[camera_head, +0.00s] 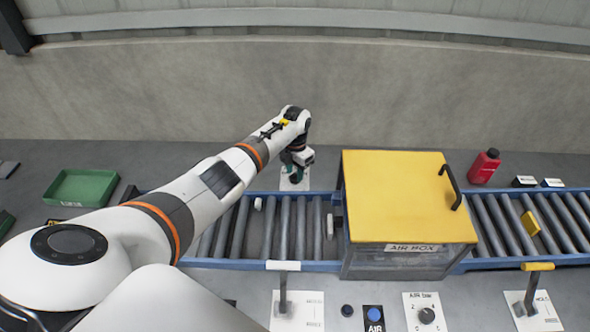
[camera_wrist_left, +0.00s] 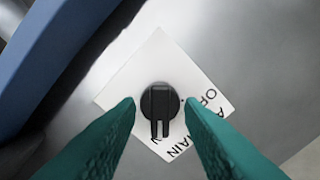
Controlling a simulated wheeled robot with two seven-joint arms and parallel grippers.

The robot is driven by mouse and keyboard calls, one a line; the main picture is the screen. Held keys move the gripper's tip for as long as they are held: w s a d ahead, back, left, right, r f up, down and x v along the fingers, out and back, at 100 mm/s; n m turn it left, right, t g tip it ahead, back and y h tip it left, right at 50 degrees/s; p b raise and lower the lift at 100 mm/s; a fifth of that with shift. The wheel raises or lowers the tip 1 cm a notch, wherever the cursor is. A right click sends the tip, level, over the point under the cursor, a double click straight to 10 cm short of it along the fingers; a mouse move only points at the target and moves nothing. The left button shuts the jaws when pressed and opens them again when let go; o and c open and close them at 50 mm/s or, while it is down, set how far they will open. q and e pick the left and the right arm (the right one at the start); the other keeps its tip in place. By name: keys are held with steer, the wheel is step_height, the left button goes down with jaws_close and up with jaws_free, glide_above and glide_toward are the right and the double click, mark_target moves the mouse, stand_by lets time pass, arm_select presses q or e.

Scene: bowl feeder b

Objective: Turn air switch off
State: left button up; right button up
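The air switch is a black rotary knob (camera_wrist_left: 160,103) on a white plate (camera_wrist_left: 186,78) whose partly hidden lettering includes "MAIN" and "OF". In the left wrist view the knob sits between the two green fingertips of my left gripper (camera_wrist_left: 160,108), which are apart on either side of it. I see no clear contact with the knob. In the head view my left gripper (camera_head: 296,170) points down at the white plate (camera_head: 292,184) behind the conveyor, and the knob is hidden there. My right gripper is not in view.
A blue-framed roller conveyor (camera_head: 225,263) runs across the front, with a yellow-topped air box (camera_head: 400,190) over it. A red bottle (camera_head: 484,167) stands at the right and a green tray (camera_head: 58,203) at the left. Levers and an air dial (camera_head: 426,315) are in the foreground.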

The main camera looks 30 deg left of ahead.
arm_select(q)
steer(key=shift+c, duration=0.7)
jaws_close()
